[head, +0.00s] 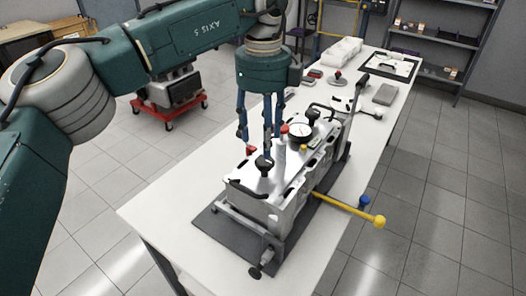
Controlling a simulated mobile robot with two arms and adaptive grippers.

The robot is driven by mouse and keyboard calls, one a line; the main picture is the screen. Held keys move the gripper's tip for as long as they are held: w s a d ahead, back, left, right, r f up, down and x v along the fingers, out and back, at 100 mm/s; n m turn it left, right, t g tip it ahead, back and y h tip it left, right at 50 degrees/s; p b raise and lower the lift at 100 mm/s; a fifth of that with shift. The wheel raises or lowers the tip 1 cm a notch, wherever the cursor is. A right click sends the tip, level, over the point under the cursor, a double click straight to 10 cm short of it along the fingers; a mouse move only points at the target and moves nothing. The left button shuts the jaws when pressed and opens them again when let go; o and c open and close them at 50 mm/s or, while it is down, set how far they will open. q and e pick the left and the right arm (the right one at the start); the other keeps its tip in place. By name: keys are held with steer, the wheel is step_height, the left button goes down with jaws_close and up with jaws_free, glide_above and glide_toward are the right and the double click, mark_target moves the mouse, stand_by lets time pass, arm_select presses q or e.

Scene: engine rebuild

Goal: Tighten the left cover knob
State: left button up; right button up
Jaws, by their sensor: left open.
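The engine block (290,195) with its silver cover (256,181) sits on a dark mat on the white table. A black cover knob (263,165) stands upright at the near left end of the cover. A second black knob (313,116) stands towards the far end. My left gripper (257,146) has blue fingers pointing down, spread open and empty. In the picture its fingers are just above and behind the near knob; I cannot tell whether any touches it. My right gripper is not in view.
A round gauge (300,131), a red cap (284,129) and a silver cylinder (279,157) are on the cover close to the fingers. A yellow-handled bar (350,209) sticks out to the right. The table's near left corner (150,212) is bare.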

mark_target(265, 167)
arm_select(q)
steer(key=f, duration=0.4)
steer(key=shift+w+f+p, duration=0.2)
steer(key=shift+f+p, duration=0.15)
steer(key=shift+f, duration=0.75)
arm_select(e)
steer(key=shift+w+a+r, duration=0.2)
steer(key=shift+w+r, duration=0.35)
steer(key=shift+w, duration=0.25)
arm_select(q)
steer(key=c, duration=1)
steer(key=shift+c, duration=0.9)
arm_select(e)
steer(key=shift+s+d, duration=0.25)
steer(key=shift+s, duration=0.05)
